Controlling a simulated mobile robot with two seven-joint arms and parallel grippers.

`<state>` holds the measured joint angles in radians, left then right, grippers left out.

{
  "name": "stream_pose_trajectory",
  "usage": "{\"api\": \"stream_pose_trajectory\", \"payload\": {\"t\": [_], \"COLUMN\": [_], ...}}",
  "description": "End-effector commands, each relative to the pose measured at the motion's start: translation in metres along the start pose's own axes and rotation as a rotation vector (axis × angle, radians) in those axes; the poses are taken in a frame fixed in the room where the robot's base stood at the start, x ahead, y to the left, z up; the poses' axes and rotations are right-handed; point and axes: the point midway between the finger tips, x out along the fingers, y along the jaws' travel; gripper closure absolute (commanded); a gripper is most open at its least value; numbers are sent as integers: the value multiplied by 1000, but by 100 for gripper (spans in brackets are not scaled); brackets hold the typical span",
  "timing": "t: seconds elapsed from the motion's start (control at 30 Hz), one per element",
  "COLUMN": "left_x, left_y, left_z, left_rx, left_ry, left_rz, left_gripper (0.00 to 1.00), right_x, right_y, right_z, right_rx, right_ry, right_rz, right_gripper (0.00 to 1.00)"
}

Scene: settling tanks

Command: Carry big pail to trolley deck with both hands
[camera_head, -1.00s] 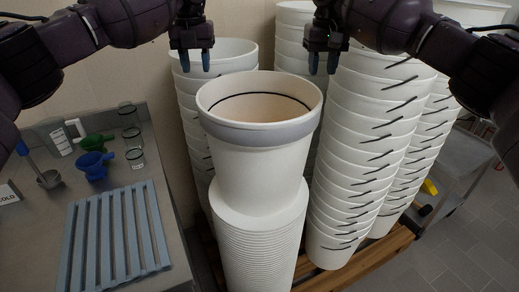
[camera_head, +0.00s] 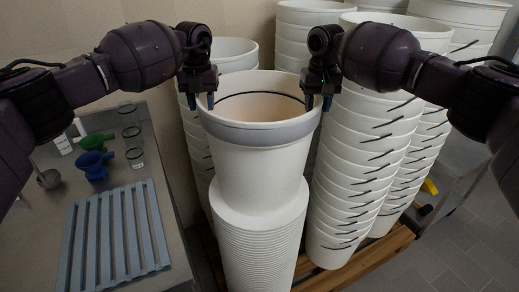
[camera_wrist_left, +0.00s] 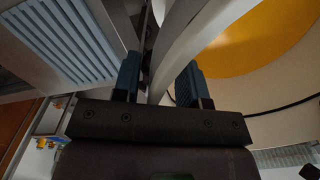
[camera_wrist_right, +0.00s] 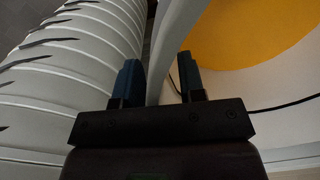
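The big pail (camera_head: 258,170) is white with a grey band below its rim and a dark line inside. It stands upright on a stack of ribbed white pails or rims (camera_head: 262,235). My left gripper (camera_head: 205,100) is at the left of its rim and my right gripper (camera_head: 317,100) at the right. In both wrist views the rim passes between spread fingers, at the left gripper (camera_wrist_left: 158,85) and the right gripper (camera_wrist_right: 158,80), with gaps visible. What looks like the trolley (camera_head: 462,165) shows partly at the right, behind pail stacks and my arm.
Tall stacks of white pails (camera_head: 350,165) stand close on the right and behind, on a wooden pallet (camera_head: 365,262). At left a counter holds a ribbed blue-grey rack (camera_head: 115,235), funnels (camera_head: 95,163) and glass beakers. Tiled floor (camera_head: 440,255) is clear at lower right.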

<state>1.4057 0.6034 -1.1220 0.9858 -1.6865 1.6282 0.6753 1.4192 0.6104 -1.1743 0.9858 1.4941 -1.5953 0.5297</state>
Motion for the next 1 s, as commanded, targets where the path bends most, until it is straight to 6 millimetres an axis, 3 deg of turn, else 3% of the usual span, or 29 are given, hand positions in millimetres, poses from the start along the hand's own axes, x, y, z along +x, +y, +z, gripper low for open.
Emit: {"api": "stream_pose_trajectory", "payload": {"t": [0.23,0.47,0.5,1.0], "left_x": [0,0,0,0], "left_y": [0,0,0,0], "left_z": [0,0,0,0], "left_rx": [1,1,1,5], "left_ry": [0,0,0,0], "left_rz": [0,0,0,2], "left_gripper": [61,96,100,100], "right_x": [0,0,0,0], "right_y": [0,0,0,1], "right_z": [0,0,0,0], "right_rx": [0,0,0,0], "right_ry": [0,0,0,0], "right_rz": [0,0,0,2], "right_gripper": [63,98,100,100]}}
